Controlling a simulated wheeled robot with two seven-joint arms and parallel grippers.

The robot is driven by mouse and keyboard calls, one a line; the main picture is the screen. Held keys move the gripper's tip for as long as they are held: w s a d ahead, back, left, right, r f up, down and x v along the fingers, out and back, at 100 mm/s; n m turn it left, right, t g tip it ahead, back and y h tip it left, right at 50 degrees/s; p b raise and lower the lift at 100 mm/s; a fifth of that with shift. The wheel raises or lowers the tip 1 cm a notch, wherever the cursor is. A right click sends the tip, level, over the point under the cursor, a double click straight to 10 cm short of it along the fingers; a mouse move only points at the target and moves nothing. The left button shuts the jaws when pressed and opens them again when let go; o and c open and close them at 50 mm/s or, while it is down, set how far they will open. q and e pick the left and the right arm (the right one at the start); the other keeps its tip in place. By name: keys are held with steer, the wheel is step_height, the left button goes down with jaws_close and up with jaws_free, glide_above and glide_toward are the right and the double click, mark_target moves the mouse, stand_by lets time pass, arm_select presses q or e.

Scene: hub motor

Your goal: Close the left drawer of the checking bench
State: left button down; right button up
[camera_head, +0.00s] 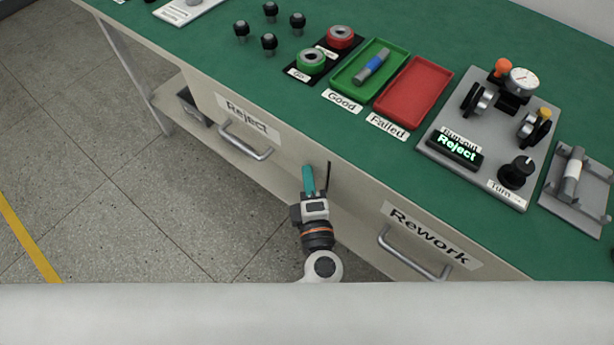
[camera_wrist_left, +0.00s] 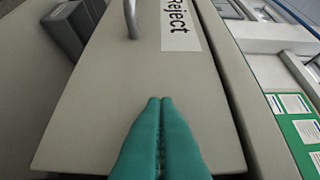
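The left drawer, labelled Reject (camera_head: 283,150), has a beige front with a metal handle (camera_head: 246,142). In the left wrist view its front (camera_wrist_left: 110,100) fills the middle, with the handle (camera_wrist_left: 131,18) and label (camera_wrist_left: 181,25) at the top. A visible edge runs around the front; I cannot tell how far it stands out from the bench. My left gripper (camera_head: 308,170) is shut and empty, its teal fingers (camera_wrist_left: 160,100) together. The tips are at the drawer front's right end in the head view, to the right of the handle; contact is unclear. My right gripper is out of view.
The Rework drawer (camera_head: 461,260) with its handle (camera_head: 412,262) is to the right. The green bench top (camera_head: 225,60) carries a green tray (camera_head: 344,83), a red tray (camera_head: 412,92) and a gauge fixture (camera_head: 440,110). A dark bin (camera_head: 194,106) sits under the bench. The floor at left is clear.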

arm_select(q)
steer(key=s+d, duration=0.2)
steer(key=s, duration=0.9)
step_height(320, 180, down, 16)
steer(key=r+m+g+h, duration=0.1)
steer(key=m+g+h, duration=0.3)
steer(key=m+h, duration=0.7)
steer(key=s+a+f+m+g+y, duration=0.35)
steer(key=a+f+m, duration=0.2)
steer(key=f, duration=0.35)
steer(key=s+a+f+m+g+y, duration=0.2)
steer(key=a+f+m+g, duration=0.2)
steer(key=a+f, duration=0.45)
steer(key=s+a+f+m+g+y, duration=0.1)
steer(key=s+a+f+g+y, duration=0.15)
steer(key=a+f, duration=0.2)
steer(key=s+a+f+g+y, duration=0.1)
steer(key=s+a+f+g, duration=0.1)
steer(key=s+a+f, duration=0.3)
steer(key=s+a+r+p, duration=0.2)
steer(key=s+r+p, duration=0.7)
steer(key=p, duration=0.4)
steer(key=shift+s+a+g, duration=0.15)
steer(key=shift+s+g, duration=0.1)
steer(key=shift+g, duration=0.15)
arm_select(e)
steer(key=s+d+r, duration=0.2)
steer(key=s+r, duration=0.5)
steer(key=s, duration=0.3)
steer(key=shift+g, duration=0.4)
